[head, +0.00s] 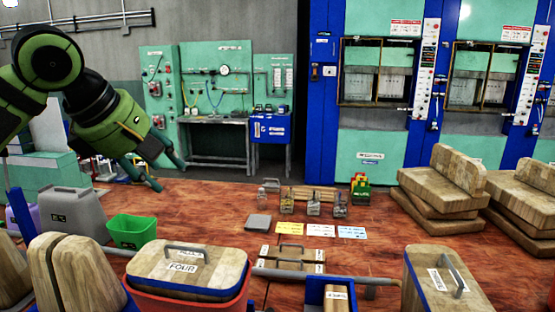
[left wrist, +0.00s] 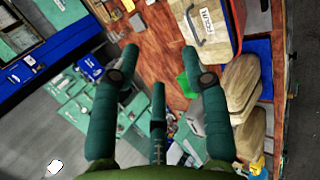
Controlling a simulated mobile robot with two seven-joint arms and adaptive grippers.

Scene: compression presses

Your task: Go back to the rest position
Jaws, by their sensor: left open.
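My left arm comes in from the left in the head view. My left gripper (head: 168,172) hangs above the left part of the wooden table (head: 215,198), with its fingers pointing down and to the right. In the left wrist view the left gripper (left wrist: 159,62) shows its teal fingers spread apart with nothing between them. The table lies beyond the fingertips there. My right gripper is in neither view.
A green bin (head: 132,231), a grey canister (head: 74,213) and a wooden box labelled FOUR (head: 190,268) stand at the front left. Small bottles (head: 313,203) and cards stand mid-table. Wooden blocks (head: 440,192) are stacked right. Blue presses (head: 320,110) stand behind.

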